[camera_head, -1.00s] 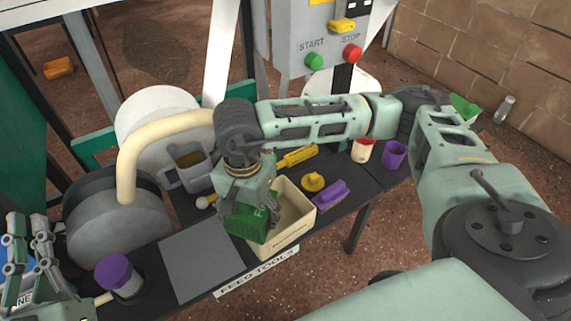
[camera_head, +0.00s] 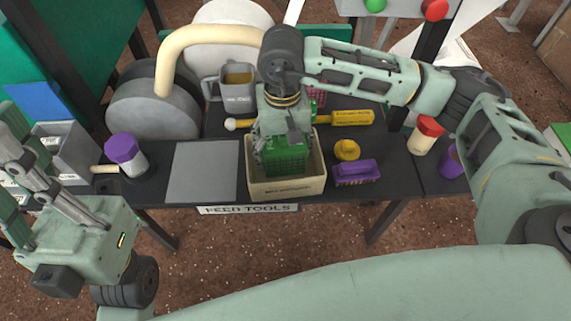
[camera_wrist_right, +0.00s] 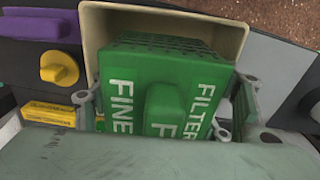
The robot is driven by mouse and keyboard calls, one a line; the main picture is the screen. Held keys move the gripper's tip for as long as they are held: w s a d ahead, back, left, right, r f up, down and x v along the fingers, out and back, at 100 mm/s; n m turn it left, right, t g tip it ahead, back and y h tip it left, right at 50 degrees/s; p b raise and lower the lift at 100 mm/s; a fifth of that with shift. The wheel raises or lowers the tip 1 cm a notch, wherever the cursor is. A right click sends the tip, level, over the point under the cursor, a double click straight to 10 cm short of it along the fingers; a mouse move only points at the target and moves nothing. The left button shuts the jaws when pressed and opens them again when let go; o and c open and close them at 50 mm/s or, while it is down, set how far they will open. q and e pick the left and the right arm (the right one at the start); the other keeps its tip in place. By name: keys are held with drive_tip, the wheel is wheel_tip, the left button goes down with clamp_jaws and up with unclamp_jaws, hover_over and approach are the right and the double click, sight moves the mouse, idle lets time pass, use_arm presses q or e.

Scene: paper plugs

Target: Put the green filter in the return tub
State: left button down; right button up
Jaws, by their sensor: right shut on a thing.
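The green filter (camera_head: 286,155) is a block with a mesh side. In the right wrist view the filter (camera_wrist_right: 160,88) shows a raised grip and the words FINE and FILTER. My right gripper (camera_head: 280,145) is shut on it, with a finger on each side. The cream tub (camera_head: 287,188) stands on the dark table, and the filter is at its mouth, its lower part inside the walls. The tub's rim (camera_wrist_right: 92,18) also shows in the right wrist view. I cannot tell whether the filter touches the tub floor. My left gripper (camera_head: 35,185) is at the left, apart from these, its fingers spread.
A grey plate (camera_head: 203,172) lies left of the tub, with a purple-lidded jar (camera_head: 126,154) beyond it. A yellow knob (camera_head: 346,150) and a purple brush (camera_head: 356,173) lie to the right. A grey jug (camera_head: 237,82) and a yellow-handled tool (camera_head: 345,118) are behind.

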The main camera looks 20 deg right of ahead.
drive_tip(key=shift+f+b, duration=0.85)
drive_tip(key=shift+f, duration=1.8)
drive_tip(key=shift+f, duration=0.15)
drive_tip(key=o, duration=1.3)
